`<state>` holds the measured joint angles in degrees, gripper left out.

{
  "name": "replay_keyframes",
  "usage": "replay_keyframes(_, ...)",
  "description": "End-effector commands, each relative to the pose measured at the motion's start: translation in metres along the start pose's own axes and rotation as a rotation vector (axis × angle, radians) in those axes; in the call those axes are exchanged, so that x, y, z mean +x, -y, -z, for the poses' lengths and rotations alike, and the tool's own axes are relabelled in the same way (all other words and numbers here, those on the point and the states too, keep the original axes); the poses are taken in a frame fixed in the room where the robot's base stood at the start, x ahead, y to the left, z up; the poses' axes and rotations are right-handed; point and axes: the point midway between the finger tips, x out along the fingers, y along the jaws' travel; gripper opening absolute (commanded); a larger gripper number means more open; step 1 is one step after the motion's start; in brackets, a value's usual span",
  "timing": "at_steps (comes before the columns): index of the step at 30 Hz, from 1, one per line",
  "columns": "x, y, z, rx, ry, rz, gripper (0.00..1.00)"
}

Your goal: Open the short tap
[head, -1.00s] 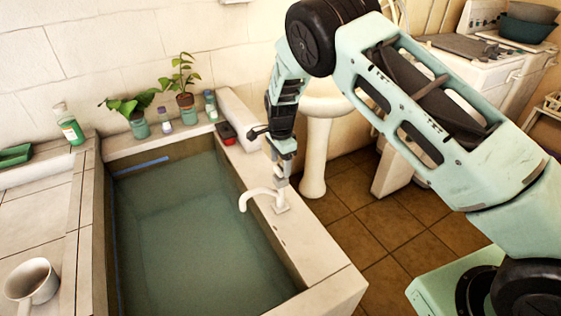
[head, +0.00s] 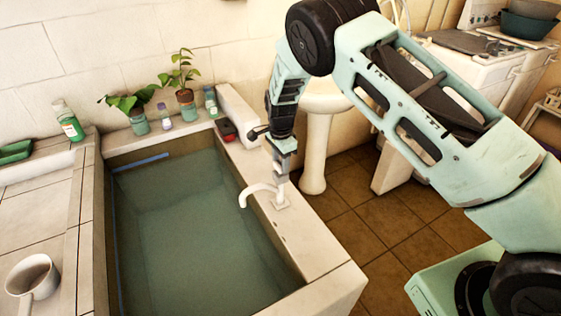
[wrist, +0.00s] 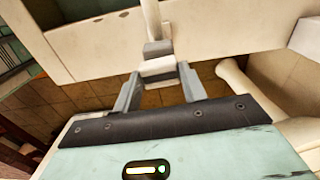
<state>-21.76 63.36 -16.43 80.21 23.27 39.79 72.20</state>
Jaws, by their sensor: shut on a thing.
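The short tap (head: 262,188) is white, with a curved spout reaching left over the water from the basin's right rim. My gripper (head: 281,172) points down at the top of the tap, just above its base. In the wrist view my gripper (wrist: 159,78) has its two grey fingers on either side of the tap's handle (wrist: 158,68) and is shut on it. The white tap body (wrist: 152,18) runs up from there to the picture's top edge. The fingers partly hide the handle in the head view. No water stream shows at the spout.
The basin (head: 325,272) holds greenish water. Potted plants (head: 186,100), small bottles and a red-and-black item (head: 227,130) stand along its back rim. A white dipper (head: 32,280) sits on the left ledge. A pedestal sink (head: 317,150) stands behind my gripper.

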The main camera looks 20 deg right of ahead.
Motion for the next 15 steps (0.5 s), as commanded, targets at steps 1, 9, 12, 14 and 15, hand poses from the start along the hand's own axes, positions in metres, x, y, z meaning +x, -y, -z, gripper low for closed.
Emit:
replay_keyframes(1, 0.0014, 0.0000, 0.0005, -0.020, 0.000, 0.000, 0.19)
replay_keyframes(9, 0.0026, 0.0003, 0.0005, -0.208, 0.000, 0.001, 0.19)
replay_keyframes(12, 0.0023, 0.0006, 0.0007, -0.301, 0.001, 0.002, 0.19)
replay_keyframes(14, 0.0022, 0.0006, 0.0009, -0.359, 0.000, 0.002, 0.19)
replay_keyframes(15, 0.0023, 0.0006, 0.0009, -0.397, 0.000, 0.002, 0.19)
